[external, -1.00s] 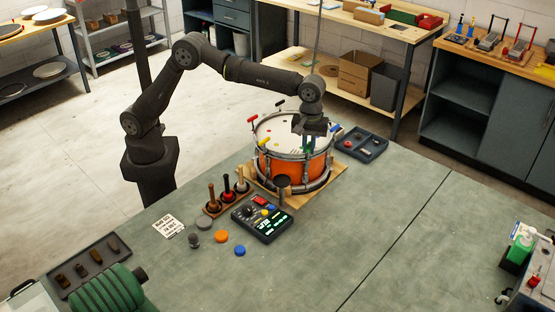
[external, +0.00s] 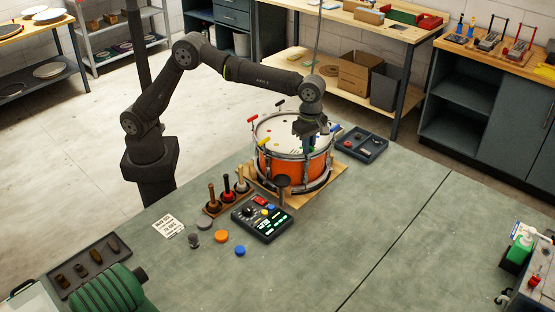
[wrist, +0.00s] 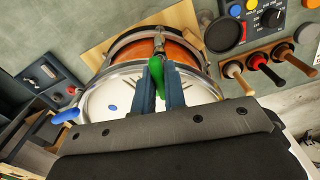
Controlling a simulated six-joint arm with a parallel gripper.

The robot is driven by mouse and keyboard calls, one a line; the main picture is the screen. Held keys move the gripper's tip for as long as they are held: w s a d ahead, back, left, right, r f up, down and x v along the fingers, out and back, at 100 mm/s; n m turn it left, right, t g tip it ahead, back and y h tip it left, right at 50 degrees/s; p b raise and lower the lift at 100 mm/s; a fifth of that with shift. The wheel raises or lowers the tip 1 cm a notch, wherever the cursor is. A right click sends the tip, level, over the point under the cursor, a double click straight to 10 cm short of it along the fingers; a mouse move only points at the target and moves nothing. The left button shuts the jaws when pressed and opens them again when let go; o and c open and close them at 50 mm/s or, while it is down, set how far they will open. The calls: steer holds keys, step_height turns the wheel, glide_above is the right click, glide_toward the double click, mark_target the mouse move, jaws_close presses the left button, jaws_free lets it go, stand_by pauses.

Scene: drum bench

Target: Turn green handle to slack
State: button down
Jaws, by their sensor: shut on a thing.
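An orange drum (external: 283,167) with a white head and metal hoop stands on a wooden board on the bench. My gripper (external: 308,140) is over the drum's near right rim, pointing down. In the wrist view my gripper (wrist: 166,85) has its two blue-grey fingers on either side of the green handle (wrist: 160,78), shut on it. The green handle sits at the drum's hoop, by a metal lug. In the external view it is mostly hidden by my gripper. Red, yellow, blue and other handles stand around the rim, including a blue handle (wrist: 66,115).
A dark tray (external: 374,150) with small parts lies right of the drum. A control box (external: 262,218), a stand of wooden-handled tools (external: 227,193) and several coloured discs lie in front.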

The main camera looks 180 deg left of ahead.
steer(key=shift+n, duration=0.6)
steer(key=c, duration=1.5)
jaws_free()
step_height(320, 180, up, 17)
steer(key=shift+r, duration=0.2)
